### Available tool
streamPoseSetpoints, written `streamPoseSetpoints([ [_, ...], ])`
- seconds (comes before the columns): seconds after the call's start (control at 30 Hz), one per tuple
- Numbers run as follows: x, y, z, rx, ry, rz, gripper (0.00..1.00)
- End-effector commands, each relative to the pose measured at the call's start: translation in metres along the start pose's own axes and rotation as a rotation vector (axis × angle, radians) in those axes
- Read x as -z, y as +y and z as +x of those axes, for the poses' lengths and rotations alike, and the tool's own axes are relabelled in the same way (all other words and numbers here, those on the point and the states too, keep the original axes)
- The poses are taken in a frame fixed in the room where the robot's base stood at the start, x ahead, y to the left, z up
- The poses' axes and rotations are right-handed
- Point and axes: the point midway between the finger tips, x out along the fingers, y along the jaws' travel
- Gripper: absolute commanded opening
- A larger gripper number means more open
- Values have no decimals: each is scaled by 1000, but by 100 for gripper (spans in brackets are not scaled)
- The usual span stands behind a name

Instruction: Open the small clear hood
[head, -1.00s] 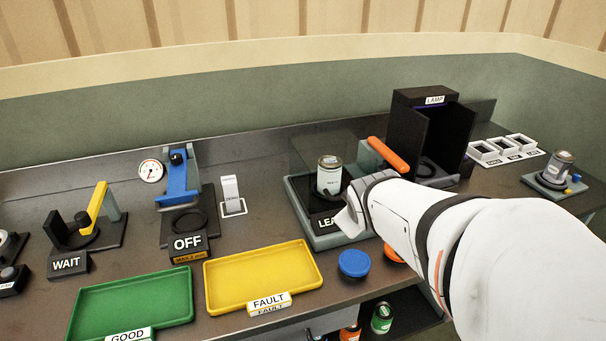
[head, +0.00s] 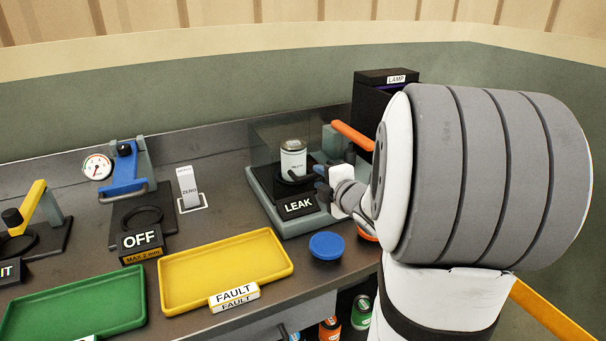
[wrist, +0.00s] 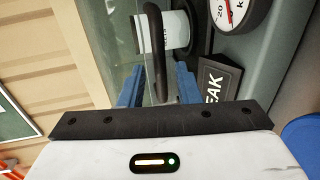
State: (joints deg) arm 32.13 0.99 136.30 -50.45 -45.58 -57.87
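The small clear hood (head: 268,148) stands shut over a white can (head: 293,160) at the station labelled LEAK (head: 298,205). In the wrist view its dark bar handle (wrist: 155,55) runs up and down, with the can (wrist: 178,30) behind it. My gripper (head: 321,180) is at the hood's front right. In the wrist view the blue fingers of my gripper (wrist: 158,85) are apart, one on each side of the handle. Gaps show beside the handle, so they do not look closed on it. The far ends of the fingers are partly hidden.
An orange lever (head: 352,135) rises behind the hood's right side. A black LAMP box (head: 385,95) stands beyond it, partly hidden by my arm. A blue round button (head: 327,245) and a yellow FAULT tray (head: 225,268) lie in front. A dial gauge (wrist: 237,12) shows beside the station.

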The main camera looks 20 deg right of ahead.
Motion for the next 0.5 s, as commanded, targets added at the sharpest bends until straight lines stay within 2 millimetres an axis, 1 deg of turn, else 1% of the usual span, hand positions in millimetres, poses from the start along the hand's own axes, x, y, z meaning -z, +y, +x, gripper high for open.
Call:
streamPoseSetpoints([
  [0.03,1,-1,9,2,4,1,30],
  [0.2,0,0,27,1,1,0,30],
  [0.33,0,-1,32,2,-1,1,30],
  [0.5,0,0,33,2,-1,1,30],
])
